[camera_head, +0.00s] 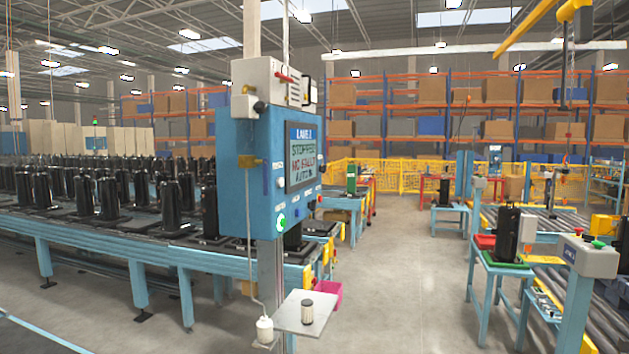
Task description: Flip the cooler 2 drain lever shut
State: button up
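A brass valve (250,162) is on the left side of the blue control cabinet (236,190). A dark blue lever (266,178) beside it points straight down. A thin pale line (249,240) runs down from the valve area to a white bottle (264,330). My gripper is not in view.
The cabinet screen (302,157) reads stopped, no fault, auto. A small shelf (290,318) holds a dark cylinder (307,312); a pink bin (329,294) is behind. A conveyor with black compressors (170,210) fills the left. The floor (400,290) is clear right of the cabinet.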

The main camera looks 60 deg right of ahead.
aim_at(265, 161)
jog(key=i+z, duration=0.1)
jog(key=z, duration=0.4)
jog(key=i+z, duration=0.1)
jog(key=z, duration=0.4)
jog(key=i+z, duration=0.1)
jog(key=z, duration=0.35)
